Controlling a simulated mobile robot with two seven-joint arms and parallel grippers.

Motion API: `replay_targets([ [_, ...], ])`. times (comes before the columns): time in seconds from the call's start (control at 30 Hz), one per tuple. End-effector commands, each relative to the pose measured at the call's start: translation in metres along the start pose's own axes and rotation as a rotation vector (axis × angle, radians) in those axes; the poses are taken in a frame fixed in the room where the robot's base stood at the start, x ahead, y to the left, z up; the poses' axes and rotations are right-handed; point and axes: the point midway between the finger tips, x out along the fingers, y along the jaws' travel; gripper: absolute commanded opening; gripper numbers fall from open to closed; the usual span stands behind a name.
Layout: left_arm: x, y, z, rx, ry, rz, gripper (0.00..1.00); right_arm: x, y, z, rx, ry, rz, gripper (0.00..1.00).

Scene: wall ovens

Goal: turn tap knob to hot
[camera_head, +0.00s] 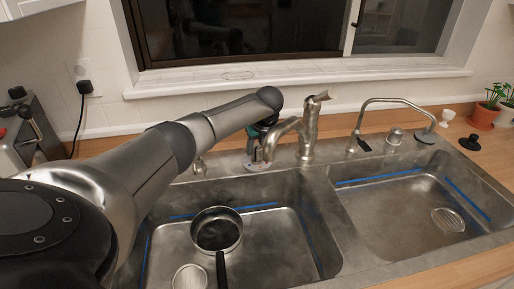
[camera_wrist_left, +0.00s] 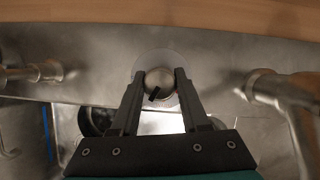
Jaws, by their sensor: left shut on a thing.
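The tap knob (camera_wrist_left: 158,80) is a round metal knob with a dark bar-shaped mark, on a pale round plate. In the left wrist view my left gripper (camera_wrist_left: 158,84) has one finger on each side of it and is shut on it. In the head view my left gripper (camera_head: 260,154) is behind the sink, just left of the faucet (camera_head: 309,130), and mostly hides the knob. The dark bar slants on the knob's face; no hot or cold label can be read. My right gripper is not in view.
The faucet spout (camera_wrist_left: 270,88) is close right of the gripper. A small metal fitting (camera_wrist_left: 40,72) stands to its left. A pan (camera_head: 217,231) lies in the left basin; the right basin (camera_head: 410,210) holds only a drain. A slim curved tap (camera_head: 395,101) stands farther right.

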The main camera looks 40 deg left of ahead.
Motion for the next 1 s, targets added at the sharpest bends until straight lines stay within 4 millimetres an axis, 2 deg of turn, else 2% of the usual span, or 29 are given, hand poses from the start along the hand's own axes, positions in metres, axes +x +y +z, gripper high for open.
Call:
replay_targets([
  [0.5,0.002,-0.002,-0.001,-0.43,-0.001,0.176,0.0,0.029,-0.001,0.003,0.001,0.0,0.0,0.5],
  [1.0,0.0,0.0,0.0,-0.619,-0.001,0.255,0.0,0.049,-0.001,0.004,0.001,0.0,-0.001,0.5],
])
